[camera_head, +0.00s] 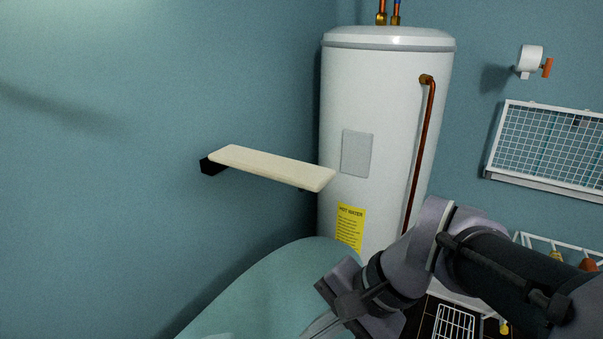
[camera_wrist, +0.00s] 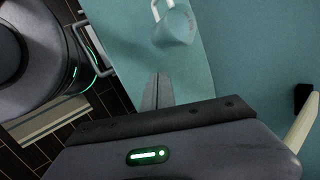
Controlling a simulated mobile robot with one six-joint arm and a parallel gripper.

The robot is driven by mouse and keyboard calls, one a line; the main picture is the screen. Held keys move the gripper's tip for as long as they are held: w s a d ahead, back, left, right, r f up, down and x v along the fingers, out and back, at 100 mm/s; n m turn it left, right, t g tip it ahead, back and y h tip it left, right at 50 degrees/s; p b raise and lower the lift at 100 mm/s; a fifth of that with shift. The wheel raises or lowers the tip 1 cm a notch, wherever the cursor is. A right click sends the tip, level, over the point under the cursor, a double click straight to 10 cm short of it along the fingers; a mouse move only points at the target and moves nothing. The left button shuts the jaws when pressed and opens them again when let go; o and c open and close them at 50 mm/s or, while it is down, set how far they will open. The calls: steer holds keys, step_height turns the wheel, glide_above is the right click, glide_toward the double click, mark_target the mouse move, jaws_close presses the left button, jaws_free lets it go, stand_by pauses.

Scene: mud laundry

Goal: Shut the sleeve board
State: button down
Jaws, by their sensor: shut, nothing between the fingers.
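The sleeve board (camera_head: 270,167) is a cream padded board that sticks out level from the wall on a black bracket (camera_head: 211,167). It is folded out, and its free end lies in front of the white water heater. In the wrist view, part of the sleeve board (camera_wrist: 302,132) shows at the right edge, beside its black bracket (camera_wrist: 303,98). My gripper (camera_head: 319,326) is below the board, at the bottom of the head view, and apart from it. In the wrist view my gripper (camera_wrist: 158,82) has its fingers together with nothing between them, above a pale teal surface.
A white water heater (camera_head: 375,120) with a copper pipe stands right behind the board's free end. A rounded pale teal surface (camera_head: 265,295) lies below the board. A wire rack (camera_head: 548,145) hangs at right.

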steer(key=w+d+m+t+y+p, duration=0.15)
steer(key=w+m+y, duration=0.65)
steer(key=w, duration=1.1)
steer(key=w+d+f+m+t+y+p, duration=0.1)
steer(key=w+d+f+m+t+y, duration=0.3)
steer(key=w+d+m+t, duration=0.65)
steer(key=w+a+r+n+g+h+b, duration=0.1)
steer(key=w+a+r+n+g+b, duration=0.1)
steer(key=w+a+r+b, duration=0.1)
steer(key=w+a+r, duration=0.1)
steer(key=w+r, duration=0.1)
steer(key=w, duration=0.1)
steer(key=shift+w+a, duration=0.25)
steer(key=shift+a, duration=0.05)
steer(key=shift+r, duration=0.15)
